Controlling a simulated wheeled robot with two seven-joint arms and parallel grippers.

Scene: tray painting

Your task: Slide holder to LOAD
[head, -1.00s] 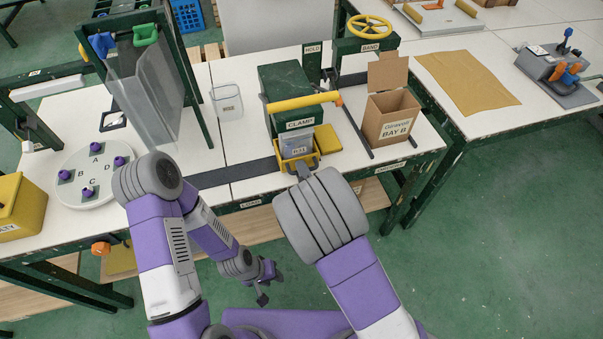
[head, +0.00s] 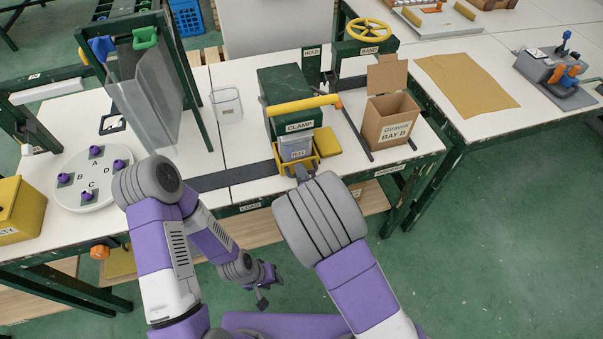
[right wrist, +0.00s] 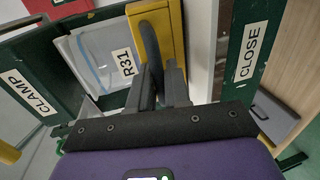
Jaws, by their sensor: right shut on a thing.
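The yellow holder (head: 316,163) sits at the front of the green clamp station (head: 291,90), at the right part of the dark track (head: 228,176). A clear tray marked R31 (right wrist: 95,60) stands in it. My right gripper (right wrist: 158,75) is shut on the holder's dark handle (right wrist: 149,45); in the head view my right arm partly hides this grip. The LOAD label (head: 250,206) is on the bench's front edge, left of the holder. My left gripper (head: 266,289) hangs in front of the bench, open and empty, away from the holder.
The dark track is clear left of the holder. A clear container (head: 226,103) stands behind it. A round white plate (head: 93,190) with purple knobs lies far left.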

